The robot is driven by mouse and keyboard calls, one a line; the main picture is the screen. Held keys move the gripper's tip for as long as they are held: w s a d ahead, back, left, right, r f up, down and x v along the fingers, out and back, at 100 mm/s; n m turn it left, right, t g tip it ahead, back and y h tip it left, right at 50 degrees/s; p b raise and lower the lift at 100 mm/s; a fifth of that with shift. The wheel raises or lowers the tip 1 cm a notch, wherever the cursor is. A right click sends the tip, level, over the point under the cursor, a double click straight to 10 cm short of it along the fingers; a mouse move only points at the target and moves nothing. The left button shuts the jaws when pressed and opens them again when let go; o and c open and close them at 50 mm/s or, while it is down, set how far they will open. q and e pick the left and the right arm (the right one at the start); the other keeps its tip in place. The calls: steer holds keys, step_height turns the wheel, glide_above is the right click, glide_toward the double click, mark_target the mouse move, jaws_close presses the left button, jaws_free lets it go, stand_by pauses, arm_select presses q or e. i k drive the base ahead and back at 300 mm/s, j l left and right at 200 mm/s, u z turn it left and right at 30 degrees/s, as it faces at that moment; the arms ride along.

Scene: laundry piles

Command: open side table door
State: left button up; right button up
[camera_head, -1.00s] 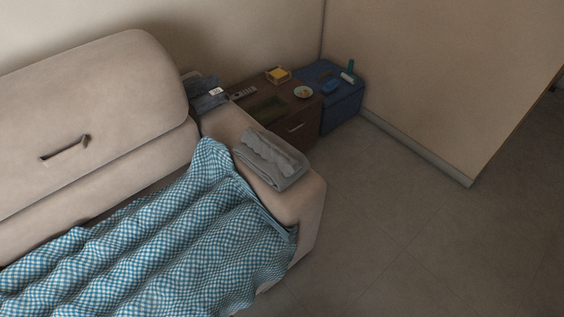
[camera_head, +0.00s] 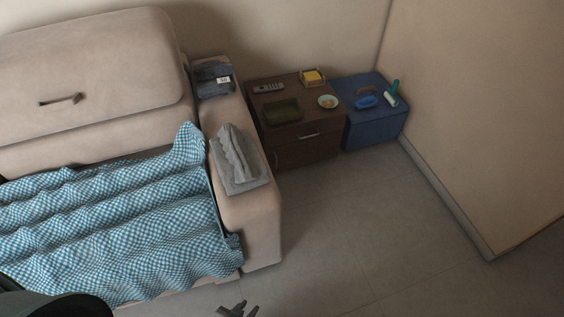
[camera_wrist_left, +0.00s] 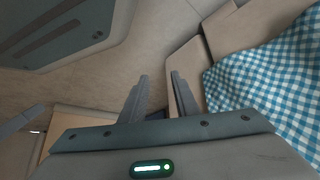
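The dark brown side table (camera_head: 315,154) stands between the sofa arm and a blue box in the head view. Its front has a drawer with a light bar handle (camera_head: 309,136) and a darker panel below, which looks shut. A small upright handle (camera_head: 277,159) seems to show at the panel's left edge. My left gripper (camera_head: 246,308) is at the bottom edge of the head view, over the floor and well short of the table. In the left wrist view its two fingers (camera_wrist_left: 159,78) are apart with nothing between them. My right gripper is not seen.
The beige sofa (camera_head: 262,225) with a checked blanket (camera_head: 120,225) and grey folded cloth (camera_head: 238,165) borders the table on the left. The blue box (camera_head: 374,133) is on its right. A remote (camera_head: 268,87), a bowl (camera_head: 328,101) and other items lie on top. Floor in front is clear.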

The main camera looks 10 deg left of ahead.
mark_target(306, 155)
steer(key=i+l+u, duration=0.15)
steer(key=l, duration=0.35)
steer(key=i+l+u, duration=0.15)
steer(key=l, duration=0.3)
steer(key=i+l+u, duration=0.2)
steer(key=l, duration=0.35)
steer(key=l+u, duration=0.15)
steer(key=l, duration=0.35)
steer(key=i+l+u, duration=0.15)
steer(key=l, duration=0.5)
steer(key=i+l+u, duration=0.15)
steer(key=l, duration=0.5)
steer(key=l+u, duration=0.15)
steer(key=l, duration=0.55)
steer(key=i, duration=0.05)
